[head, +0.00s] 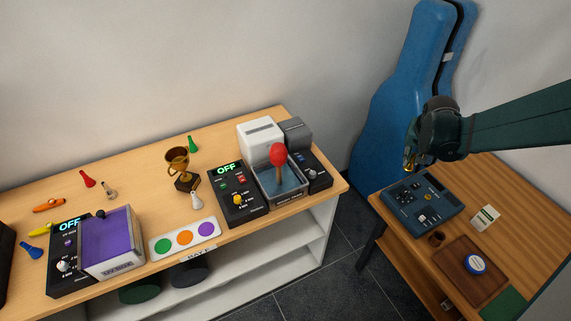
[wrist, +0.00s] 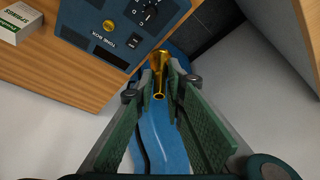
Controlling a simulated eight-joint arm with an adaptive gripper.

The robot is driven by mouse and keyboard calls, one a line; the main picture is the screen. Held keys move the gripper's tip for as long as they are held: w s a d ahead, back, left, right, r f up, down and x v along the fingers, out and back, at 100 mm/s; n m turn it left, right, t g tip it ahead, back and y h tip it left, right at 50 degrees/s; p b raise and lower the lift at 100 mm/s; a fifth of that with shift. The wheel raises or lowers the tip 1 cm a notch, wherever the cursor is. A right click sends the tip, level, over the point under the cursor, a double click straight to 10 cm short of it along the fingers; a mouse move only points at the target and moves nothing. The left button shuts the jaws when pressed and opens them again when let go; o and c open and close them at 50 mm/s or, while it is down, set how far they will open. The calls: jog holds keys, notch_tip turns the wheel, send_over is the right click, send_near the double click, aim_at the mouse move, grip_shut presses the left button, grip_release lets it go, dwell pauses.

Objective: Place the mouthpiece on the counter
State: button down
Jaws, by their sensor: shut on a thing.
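The mouthpiece (wrist: 158,72) is a small gold piece with a tube-like end, held between the green-padded fingertips of my gripper (wrist: 163,88) in the wrist view. In the head view my gripper (head: 411,158) hangs in the air above the far left corner of the brown wooden table (head: 508,188), and only a little gold of the mouthpiece shows there. The gripper is shut on it. A long light-wood counter (head: 135,162) runs along the wall at left, apart from the gripper.
A blue tone box (head: 422,203) sits on the brown table near the gripper. A small carton (head: 485,218), a brown tray (head: 468,272) and a round tin (head: 475,263) stand nearby. A blue instrument case (head: 392,110) leans behind. Devices and a trophy (head: 180,168) crowd the long counter.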

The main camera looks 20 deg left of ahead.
jog(key=s+a+r+n+g+y+p, duration=0.1)
jog(key=s+a+n, duration=0.4)
jog(key=s+a, duration=0.8)
jog(key=s+a+r+n+g+y+p, duration=0.1)
jog(key=s+a+n, duration=0.4)
jog(key=s+a, duration=0.9)
jog(key=s+a+r+n+g+y+p, duration=0.1)
jog(key=s+a+n, duration=0.5)
jog(key=a, duration=4)
jog(key=s+r+y+p, duration=0.1)
jog(key=s+y, duration=0.1)
jog(key=s, duration=0.5)
jog(key=shift+s+p, duration=0.15)
jog(key=shift+p, duration=0.2)
jog(key=shift+r, duration=0.1)
notch_tip(320, 180, down, 6)
jog(key=b, duration=0.2)
jog(key=shift+b, duration=0.3)
jog(key=shift+f+b, duration=0.7)
jog(key=shift+f, duration=1.3)
jog(key=shift+f, duration=0.2)
